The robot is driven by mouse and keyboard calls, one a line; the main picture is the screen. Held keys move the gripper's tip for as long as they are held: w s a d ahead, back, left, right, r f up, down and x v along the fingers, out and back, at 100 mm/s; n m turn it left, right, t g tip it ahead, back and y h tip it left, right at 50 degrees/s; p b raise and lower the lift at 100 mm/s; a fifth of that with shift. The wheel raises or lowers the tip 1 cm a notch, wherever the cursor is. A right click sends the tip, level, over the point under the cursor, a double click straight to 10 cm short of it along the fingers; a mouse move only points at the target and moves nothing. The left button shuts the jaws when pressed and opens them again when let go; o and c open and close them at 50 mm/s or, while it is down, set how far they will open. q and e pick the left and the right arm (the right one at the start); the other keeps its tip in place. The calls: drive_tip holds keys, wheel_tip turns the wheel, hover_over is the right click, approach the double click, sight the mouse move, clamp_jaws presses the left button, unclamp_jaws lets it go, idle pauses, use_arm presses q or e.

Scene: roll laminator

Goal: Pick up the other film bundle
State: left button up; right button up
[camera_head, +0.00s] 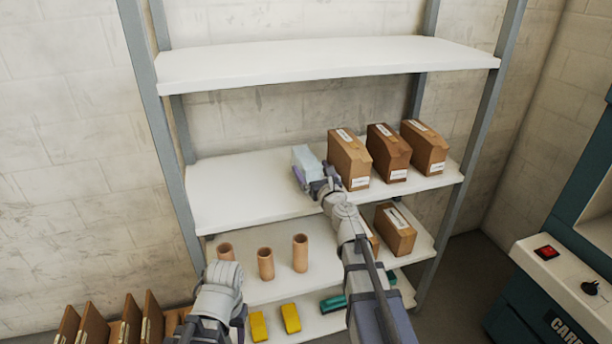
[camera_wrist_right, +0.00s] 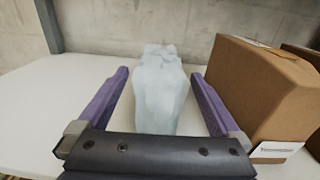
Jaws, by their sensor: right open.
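A pale, translucent blue-white film bundle (camera_head: 306,160) stands on the middle shelf, left of the cardboard boxes. My right gripper (camera_head: 316,178) is at the bundle. In the right wrist view the film bundle (camera_wrist_right: 160,90) is between the two purple fingers of the right gripper (camera_wrist_right: 160,98), with a gap on both sides, so the jaws are open around it. My left gripper (camera_head: 212,330) is low at the left, in front of the lower shelves; its fingers are partly cut off by the picture's bottom edge, and their opening does not show clearly.
A cardboard box (camera_head: 348,160) stands close to the right of the bundle; its side is near my right finger in the wrist view. The middle shelf (camera_head: 235,190) is clear on the left. The upper shelf (camera_head: 320,62) is empty. Brown tubes (camera_head: 265,264) stand on the shelf below.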

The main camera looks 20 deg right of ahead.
sight(306, 176)
drive_tip(key=shift+w+a+f, duration=0.1)
drive_tip(key=shift+w, duration=1.25)
drive_tip(key=shift+w+a+f, duration=0.1)
drive_tip(key=shift+w, duration=1.2)
drive_tip(key=shift+s, duration=0.1)
drive_tip(key=shift+c, duration=0.2)
drive_tip(key=c, duration=1.1)
drive_tip(key=shift+r, duration=0.2)
wheel_tip(306, 176, up, 10)
drive_tip(key=p, duration=0.9)
drive_tip(key=shift+p, duration=0.4)
